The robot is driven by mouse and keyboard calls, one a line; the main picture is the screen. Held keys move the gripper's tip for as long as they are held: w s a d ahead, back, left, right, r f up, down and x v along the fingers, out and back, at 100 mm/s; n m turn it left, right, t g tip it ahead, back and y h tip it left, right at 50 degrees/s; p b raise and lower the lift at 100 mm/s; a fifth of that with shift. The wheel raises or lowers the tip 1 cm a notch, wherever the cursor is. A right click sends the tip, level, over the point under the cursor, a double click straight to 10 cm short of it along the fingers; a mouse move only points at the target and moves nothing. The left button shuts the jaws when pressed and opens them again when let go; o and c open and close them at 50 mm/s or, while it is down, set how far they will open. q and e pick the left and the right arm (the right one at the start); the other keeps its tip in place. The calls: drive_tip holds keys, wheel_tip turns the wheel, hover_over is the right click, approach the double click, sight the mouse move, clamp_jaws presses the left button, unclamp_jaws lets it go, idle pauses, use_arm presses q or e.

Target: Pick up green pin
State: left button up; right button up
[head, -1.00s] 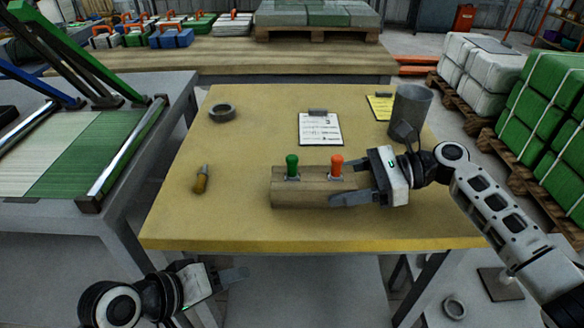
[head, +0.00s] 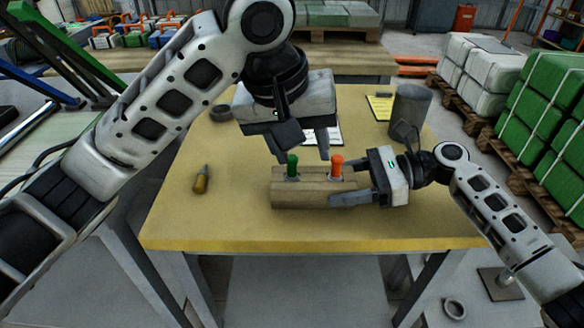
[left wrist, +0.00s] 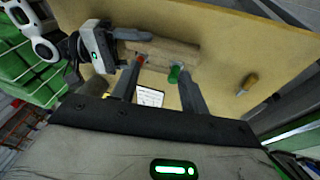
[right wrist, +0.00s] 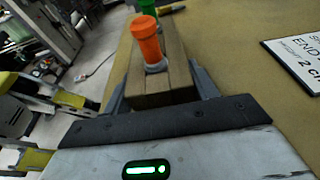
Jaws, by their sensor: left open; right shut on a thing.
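The green pin (head: 292,164) stands upright in a wooden block (head: 300,200) on the table, with an orange pin (head: 337,164) to its right. My left gripper (head: 303,157) is open and points down just above and behind the pins. In the left wrist view the green pin (left wrist: 175,73) is beside one open finger, and nothing is held. My right gripper (head: 352,182) is shut on the right end of the block. In the right wrist view its fingers clasp the block (right wrist: 163,84) on both sides, below the orange pin (right wrist: 147,42).
A yellow-handled tool (head: 201,180) lies on the table (head: 220,225) to the left. A tape roll (head: 220,113) is partly behind my left arm. A grey cup (head: 410,108) and a yellow sheet (head: 381,107) are at the back right.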

sight(292, 159)
use_arm(q)
drive_tip(key=w+f+y, duration=0.1)
drive_tip(key=w+a+t+y, duration=0.1)
drive_tip(key=w, duration=0.1)
drive_tip(key=w+f+n, duration=0.1)
drive_tip(key=shift+w+a+f+t+y, duration=0.3)
drive_tip(key=shift+f+t+y, duration=0.05)
drive_tip(key=shift+t+y, duration=0.05)
drive_tip(key=shift+s+d+x, duration=0.1)
drive_tip(key=shift+d+x, duration=0.05)
drive_tip(key=shift+x, duration=1.25)
drive_tip(key=shift+s+d+x, duration=0.1)
drive_tip(key=shift+s+x, duration=0.05)
drive_tip(key=shift+x, duration=1.2)
drive_tip(key=shift+f, duration=0.1)
clamp_jaws()
